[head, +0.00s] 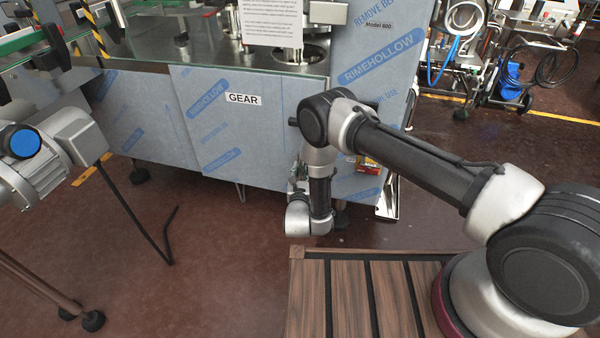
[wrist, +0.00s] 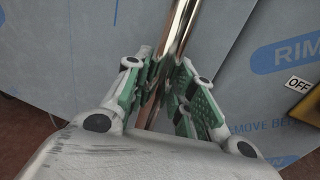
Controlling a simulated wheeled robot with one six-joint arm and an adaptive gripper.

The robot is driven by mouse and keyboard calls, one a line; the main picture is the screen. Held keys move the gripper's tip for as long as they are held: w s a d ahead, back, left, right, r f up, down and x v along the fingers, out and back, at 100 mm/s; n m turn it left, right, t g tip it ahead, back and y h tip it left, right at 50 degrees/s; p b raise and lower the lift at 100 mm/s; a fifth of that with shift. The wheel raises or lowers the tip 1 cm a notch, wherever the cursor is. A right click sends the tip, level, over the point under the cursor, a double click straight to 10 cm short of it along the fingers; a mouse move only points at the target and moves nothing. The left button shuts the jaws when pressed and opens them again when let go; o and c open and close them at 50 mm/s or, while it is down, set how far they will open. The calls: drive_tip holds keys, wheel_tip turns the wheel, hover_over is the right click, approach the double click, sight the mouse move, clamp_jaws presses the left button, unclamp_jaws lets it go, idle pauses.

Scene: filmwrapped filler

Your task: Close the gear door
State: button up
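The gear door is a film-wrapped panel with a black-on-white GEAR label (head: 243,99) on the front of the machine, in the head view. I cannot tell how far it stands open; my arm hides part of its right side. My gripper (wrist: 170,72) shows in the wrist view with green-padded fingers on either side of a narrow, shiny upright metal strip (wrist: 178,28) between film-covered surfaces. The strip nearly fills the gap between the fingertips, but contact is unclear. In the head view my gripper is mostly hidden behind my wrist, near the door's lower right.
A film-wrapped panel (head: 372,45) stands right of the door. An OFF label (wrist: 298,84) shows at right in the wrist view. A grey motor (head: 45,155) and a thin black bent rod (head: 140,222) stand at left. Red floor (head: 200,265) lies open before the machine.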

drive_tip(key=o, duration=0.3)
drive_tip(key=shift+w+d, duration=0.15)
drive_tip(key=shift+s, duration=0.2)
drive_tip(key=s, duration=1.1)
drive_tip(key=shift+s, duration=0.35)
drive_tip(key=shift+a, duration=0.2)
